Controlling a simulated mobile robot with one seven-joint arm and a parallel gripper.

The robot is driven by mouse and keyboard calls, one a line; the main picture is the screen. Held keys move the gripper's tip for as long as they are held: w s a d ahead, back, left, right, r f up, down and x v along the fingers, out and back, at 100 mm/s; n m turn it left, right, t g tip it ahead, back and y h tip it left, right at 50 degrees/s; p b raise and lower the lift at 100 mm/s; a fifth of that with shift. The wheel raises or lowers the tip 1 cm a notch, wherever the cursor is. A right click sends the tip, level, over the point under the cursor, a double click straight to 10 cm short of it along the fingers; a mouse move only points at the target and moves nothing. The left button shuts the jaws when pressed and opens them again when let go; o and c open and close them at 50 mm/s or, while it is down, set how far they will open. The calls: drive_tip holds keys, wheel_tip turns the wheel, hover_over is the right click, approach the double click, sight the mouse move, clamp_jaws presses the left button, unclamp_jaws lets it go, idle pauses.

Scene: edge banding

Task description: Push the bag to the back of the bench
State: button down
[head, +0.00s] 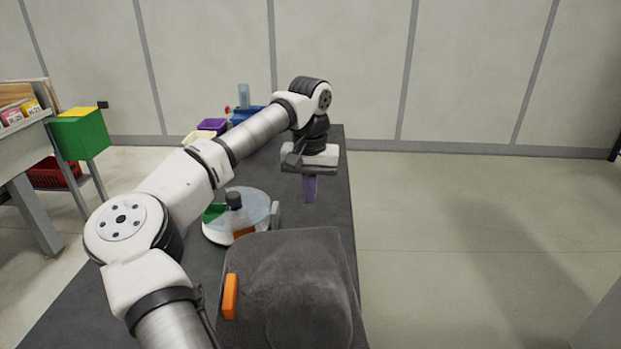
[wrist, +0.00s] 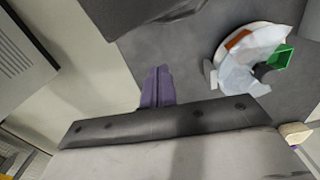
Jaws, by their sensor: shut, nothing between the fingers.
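The bag (head: 300,290) is a dark grey, soft, bulging shape lying at the near end of the dark bench (head: 335,215). Part of it also shows at the top of the wrist view (wrist: 150,18). My gripper (head: 310,192) is above the bench, beyond the bag and apart from it, with its purple fingers pointing down. In the wrist view the fingers (wrist: 157,88) are together with nothing between them. My arm crosses over the left side of the bench and hides part of it.
A round white device with a clear cover (head: 240,215) stands left of my gripper. An orange block (head: 230,296) lies at the bag's left side. A purple bin (head: 212,125) and a blue item (head: 246,113) are at the far end. Open floor lies right of the bench.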

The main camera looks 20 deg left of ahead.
sight(307, 229)
drive_tip(key=s+f+p, duration=0.2)
drive_tip(key=s+f, duration=0.1)
drive_tip(key=f, duration=0.2)
drive_tip(key=shift+s+d, duration=0.3)
drive_tip(key=shift+s, duration=0.1)
drive_tip(key=shift+s+d+f+b, duration=0.15)
drive_tip(key=shift+s+b, duration=0.4)
drive_tip(key=shift+s, duration=0.45)
